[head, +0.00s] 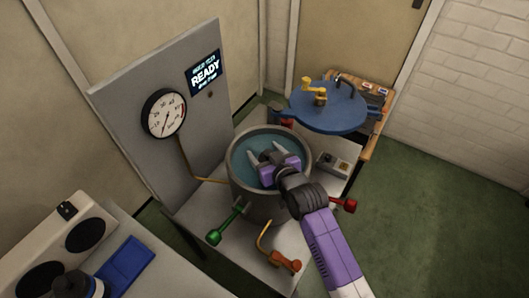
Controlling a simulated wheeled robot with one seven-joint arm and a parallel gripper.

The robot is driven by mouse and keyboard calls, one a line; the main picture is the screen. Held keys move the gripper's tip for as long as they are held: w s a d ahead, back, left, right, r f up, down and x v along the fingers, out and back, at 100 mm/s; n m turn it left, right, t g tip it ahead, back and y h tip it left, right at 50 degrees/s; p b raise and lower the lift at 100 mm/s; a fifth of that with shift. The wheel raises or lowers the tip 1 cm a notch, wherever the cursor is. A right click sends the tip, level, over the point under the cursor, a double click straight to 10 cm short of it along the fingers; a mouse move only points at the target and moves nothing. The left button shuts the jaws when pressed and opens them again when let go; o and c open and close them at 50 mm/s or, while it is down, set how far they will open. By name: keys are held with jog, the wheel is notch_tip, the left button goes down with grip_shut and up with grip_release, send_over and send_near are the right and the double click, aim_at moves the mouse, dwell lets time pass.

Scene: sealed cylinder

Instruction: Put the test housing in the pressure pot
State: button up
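The pressure pot (240,190) is a grey round vessel, open at the top, with blue water inside. My gripper (267,153) is over the pot's mouth, its two pale fingers spread apart with nothing visible between them. I cannot tell whether the fingertips touch the water. No housing shows in the water, though my gripper and wrist cover part of it. A dark cylinder (90,286) with a grey-blue top stands at the lower left, cut off by the picture edge; it may be the test housing, but I cannot tell for sure.
A blue round lid (318,117) with a yellow fitting lies behind the pot. Green (227,224) and red (344,204) handles stick out around it. A panel holds a gauge (164,113) and a READY display (204,72). A blue tray (124,262) lies on the left bench.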

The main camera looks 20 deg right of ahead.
jog(key=shift+o, duration=0.5)
jog(key=shift+s+f, duration=0.2)
jog(key=shift+f, duration=0.3)
jog(key=shift+s+f, duration=0.15)
jog(key=shift+f, duration=0.3)
jog(key=shift+r, duration=0.2)
jog(key=r+v, duration=0.1)
jog(key=v, duration=1.1)
jog(key=shift+w+r+p, duration=0.2)
jog(key=shift+r+p, duration=0.15)
jog(key=shift+r, duration=0.05)
